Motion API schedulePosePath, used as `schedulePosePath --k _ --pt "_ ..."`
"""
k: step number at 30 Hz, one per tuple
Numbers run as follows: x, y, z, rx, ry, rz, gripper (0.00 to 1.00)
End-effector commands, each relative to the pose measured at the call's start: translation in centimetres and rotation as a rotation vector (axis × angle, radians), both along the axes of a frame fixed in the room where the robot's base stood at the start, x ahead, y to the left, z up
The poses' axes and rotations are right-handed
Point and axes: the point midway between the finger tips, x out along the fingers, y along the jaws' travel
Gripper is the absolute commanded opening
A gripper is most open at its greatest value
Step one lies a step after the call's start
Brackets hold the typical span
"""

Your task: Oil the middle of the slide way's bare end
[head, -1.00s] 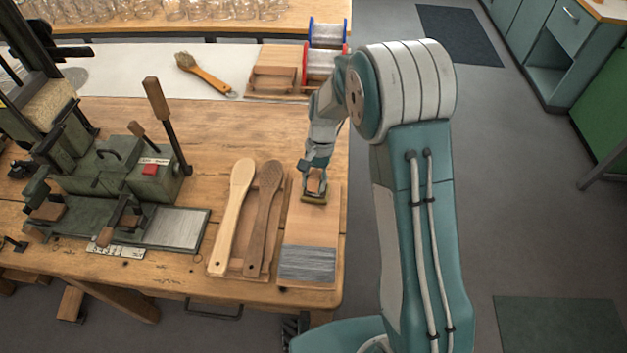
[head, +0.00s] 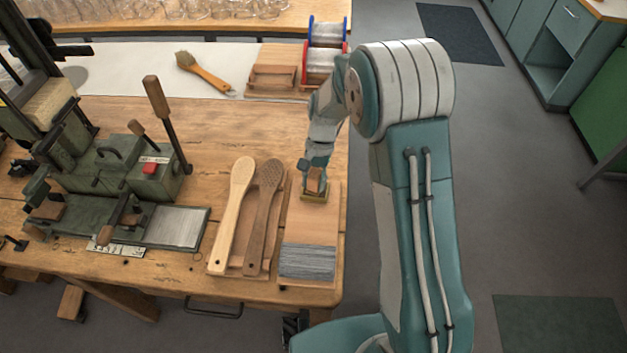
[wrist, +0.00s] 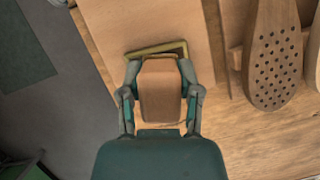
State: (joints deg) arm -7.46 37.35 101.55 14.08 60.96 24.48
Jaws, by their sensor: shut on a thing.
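My gripper (wrist: 160,92) is shut on a wooden block (wrist: 160,90) with an olive-yellow frame at its far end. In the head view the gripper (head: 316,178) holds this block (head: 315,184) at a pale wooden board (head: 309,225) on the right of the bench. Whether the frame touches the board is hard to tell. The slide way (head: 85,215) belongs to the green machine on the left. Its bare end is a bright grey metal plate (head: 178,226) at the right, with nothing on it. My gripper is well to the right of it.
A grey bristle-like strip (head: 307,262) lies on the board's near end. The machine's upright lever (head: 168,125) stands behind the plate. A brush (head: 204,73) and wire spools (head: 325,62) are farther back.

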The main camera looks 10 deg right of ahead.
Motion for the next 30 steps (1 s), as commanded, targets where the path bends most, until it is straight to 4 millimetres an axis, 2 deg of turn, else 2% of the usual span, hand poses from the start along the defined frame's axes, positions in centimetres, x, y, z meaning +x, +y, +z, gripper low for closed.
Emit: schedulePosePath --k 8,30 --pt "-0.1 0.0 -0.1 -0.002 0.002 0.0 0.07" --pt "0.0 0.0 5.0 0.0 -0.001 0.0 0.06"
